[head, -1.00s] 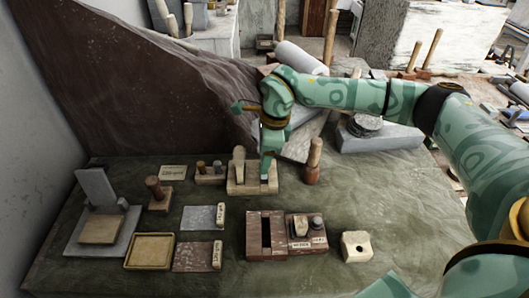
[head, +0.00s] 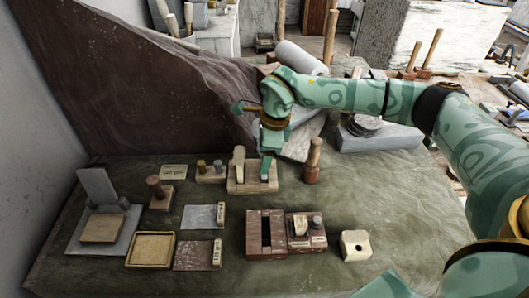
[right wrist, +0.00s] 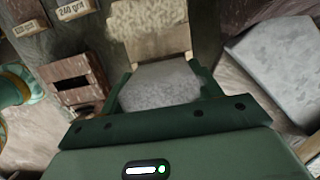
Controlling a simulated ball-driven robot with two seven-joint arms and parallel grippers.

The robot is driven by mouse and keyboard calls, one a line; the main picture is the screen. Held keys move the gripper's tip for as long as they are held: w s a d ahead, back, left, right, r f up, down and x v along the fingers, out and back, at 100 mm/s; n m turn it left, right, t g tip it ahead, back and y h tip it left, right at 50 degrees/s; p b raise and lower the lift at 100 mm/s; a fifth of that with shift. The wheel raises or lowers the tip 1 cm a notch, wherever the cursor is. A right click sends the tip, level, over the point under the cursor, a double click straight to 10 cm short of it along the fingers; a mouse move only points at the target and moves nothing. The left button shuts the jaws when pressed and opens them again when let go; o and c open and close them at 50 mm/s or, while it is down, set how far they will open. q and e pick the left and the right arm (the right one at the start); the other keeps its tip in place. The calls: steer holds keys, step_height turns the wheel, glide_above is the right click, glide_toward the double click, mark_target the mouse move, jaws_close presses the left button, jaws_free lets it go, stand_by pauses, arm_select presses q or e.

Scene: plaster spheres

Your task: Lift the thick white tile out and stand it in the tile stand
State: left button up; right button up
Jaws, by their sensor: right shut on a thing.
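My right gripper (head: 266,177) reaches down to the right part of a light wooden block (head: 240,187) holding a pale upright piece (head: 239,156). In the right wrist view its fingers (right wrist: 161,74) are shut on a thick greyish-white piece (right wrist: 160,88), which I take to be the white tile. The fingers hide most of the tile in the head view; I cannot tell whether it is clear of the block. A dark reddish-brown slotted block (head: 254,240), likely the tile stand, is in front; its slot looks empty and it shows in the right wrist view (right wrist: 65,70). My left gripper is not in view.
A brown block with small pieces (head: 306,242) adjoins the slotted block. A cream block with a hole (head: 355,245) is to its right, labelled grit plates (head: 198,216) to its left. A wooden-handled tool (head: 313,165) stands close right of my gripper.

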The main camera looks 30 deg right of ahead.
steer(key=shift+f+b, duration=0.65)
steer(key=shift+f, duration=1.05)
steer(key=o, duration=1.2)
steer(key=shift+c, duration=0.2)
steer(key=shift+r+p, duration=1.8)
steer(key=shift+r, duration=0.3)
steer(key=shift+f, duration=0.1)
